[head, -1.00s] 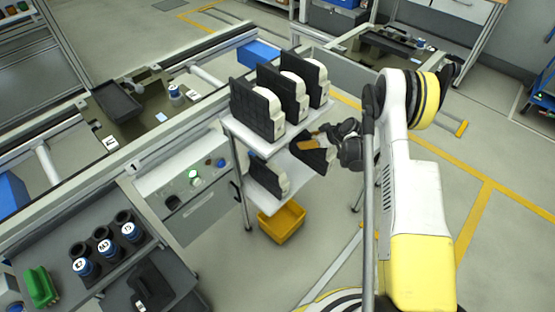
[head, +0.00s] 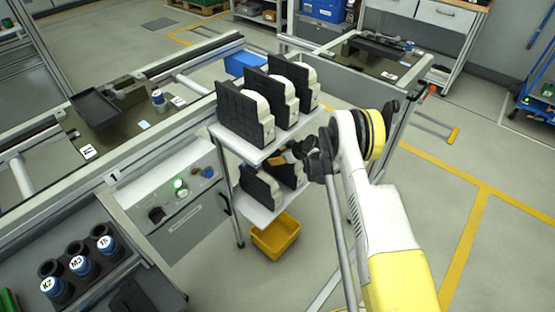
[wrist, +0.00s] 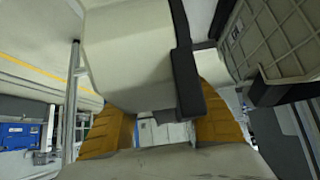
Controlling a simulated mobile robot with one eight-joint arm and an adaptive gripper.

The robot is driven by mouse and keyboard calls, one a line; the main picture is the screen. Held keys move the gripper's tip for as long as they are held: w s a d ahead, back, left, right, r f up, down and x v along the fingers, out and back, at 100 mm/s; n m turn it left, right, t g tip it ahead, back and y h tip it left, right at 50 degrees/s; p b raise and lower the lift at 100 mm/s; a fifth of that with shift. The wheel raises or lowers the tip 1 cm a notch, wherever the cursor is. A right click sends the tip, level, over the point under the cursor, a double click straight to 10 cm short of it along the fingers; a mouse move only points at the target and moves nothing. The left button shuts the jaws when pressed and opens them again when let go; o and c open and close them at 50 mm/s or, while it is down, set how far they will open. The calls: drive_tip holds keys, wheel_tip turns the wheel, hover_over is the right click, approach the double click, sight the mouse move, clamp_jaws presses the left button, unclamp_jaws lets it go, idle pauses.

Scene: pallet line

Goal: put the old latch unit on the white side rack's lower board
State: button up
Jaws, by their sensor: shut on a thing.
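The white side rack has an upper board (head: 228,142) and a lower board (head: 268,213). My gripper (head: 284,160) is shut on a black and beige latch unit (head: 290,174), held upright between the two boards at the rack's right side. In the wrist view my gripper's orange fingers (wrist: 165,112) flank the held unit's pale body (wrist: 135,50). Another latch unit (head: 260,186) stands on the lower board, just left of the held one. I cannot tell whether the held unit touches the board, which is partly hidden there.
Three latch units (head: 245,115) stand in a row on the upper board, close above my gripper. A rack post (head: 338,230) stands on the right, near my arm. A yellow bin (head: 275,240) sits on the floor below. A control panel (head: 185,205) is left of the rack.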

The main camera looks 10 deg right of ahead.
drive_tip(key=o, duration=1.4)
drive_tip(key=shift+c, duration=0.2)
drive_tip(key=shift+s+d+r, duration=0.15)
drive_tip(key=shift+r, duration=0.15)
drive_tip(key=p+v, duration=0.4)
drive_tip(key=v, duration=0.7)
drive_tip(key=shift+s+d, duration=0.1)
drive_tip(key=shift+s, duration=0.1)
